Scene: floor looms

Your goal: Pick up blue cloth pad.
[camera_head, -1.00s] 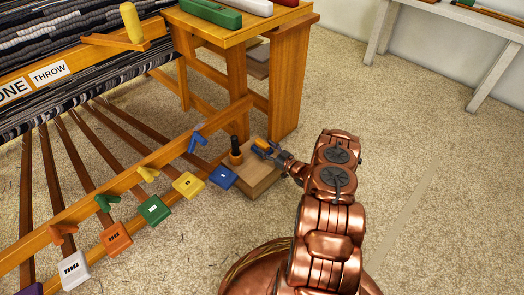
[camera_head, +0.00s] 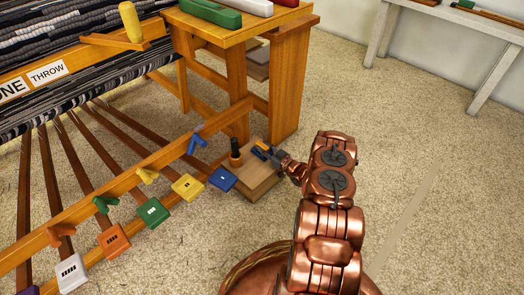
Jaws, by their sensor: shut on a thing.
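My gripper (camera_head: 270,152) is at the end of my copper arm, low over the small wooden box (camera_head: 262,187) by the loom's leg. It is shut on a small blue thing (camera_head: 258,154), which looks like the blue cloth pad. A little orange shows beside it at the fingertips. The fingers and the arm's end hide part of it, and the gap to the box top is too small to judge.
A dark-topped orange peg (camera_head: 235,156) stands on the box, just left of my gripper. A blue pedal (camera_head: 222,179) and a yellow pedal (camera_head: 188,186) lie to the left. The loom's wooden leg (camera_head: 286,85) rises behind. Carpet to the right is clear.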

